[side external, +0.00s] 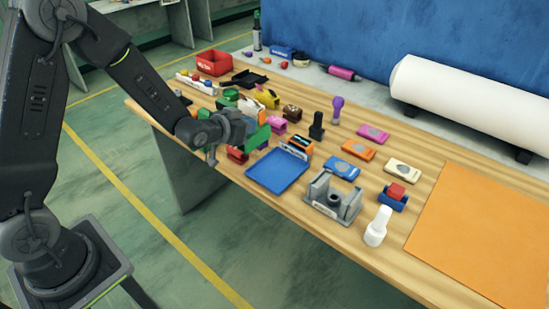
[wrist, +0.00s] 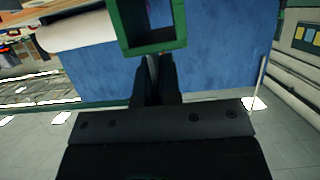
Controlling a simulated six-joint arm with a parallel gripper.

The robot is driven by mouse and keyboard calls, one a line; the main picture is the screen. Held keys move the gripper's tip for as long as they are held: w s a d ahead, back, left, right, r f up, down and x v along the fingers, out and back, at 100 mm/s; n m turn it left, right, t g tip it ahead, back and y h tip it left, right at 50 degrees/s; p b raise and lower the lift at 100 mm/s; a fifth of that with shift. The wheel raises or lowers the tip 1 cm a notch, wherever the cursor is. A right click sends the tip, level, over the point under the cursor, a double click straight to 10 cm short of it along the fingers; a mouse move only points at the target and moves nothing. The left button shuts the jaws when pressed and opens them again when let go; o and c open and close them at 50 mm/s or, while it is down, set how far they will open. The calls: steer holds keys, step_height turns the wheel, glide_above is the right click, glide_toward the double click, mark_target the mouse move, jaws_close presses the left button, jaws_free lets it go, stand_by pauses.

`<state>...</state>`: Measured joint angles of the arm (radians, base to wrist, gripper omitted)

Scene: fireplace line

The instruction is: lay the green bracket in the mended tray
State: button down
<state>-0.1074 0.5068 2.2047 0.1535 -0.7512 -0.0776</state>
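My gripper (side external: 246,128) is over the front edge of the wooden bench, left of the blue tray. In the wrist view its two fingers (wrist: 156,62) are close together at the lower edge of a green square frame, the green bracket (wrist: 126,28). The bracket also shows beside my gripper in the side view (side external: 259,137), upright and apart from the blue tray. The blue tray (side external: 276,171) lies flat and looks empty. No mark shows which tray is the mended one.
A grey fixture (side external: 334,199) and a white upright piece (side external: 377,226) stand right of the blue tray. Red blocks (side external: 237,154) and several small coloured parts crowd the bench behind and beside my gripper. An orange sheet (side external: 485,235) covers the right end.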

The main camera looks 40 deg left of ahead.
steer(key=shift+w+d+f, duration=0.45)
steer(key=shift+d+f, duration=0.65)
steer(key=shift+f, duration=0.25)
steer(key=shift+w+d+f, duration=0.5)
steer(key=shift+d+f, duration=0.6)
steer(key=shift+f, duration=0.3)
steer(key=shift+w+d+f, duration=0.45)
steer(key=shift+d+f, duration=0.65)
steer(key=shift+f, duration=0.25)
steer(key=shift+f, duration=0.15)
steer(key=c, duration=1.3)
jaws_free()
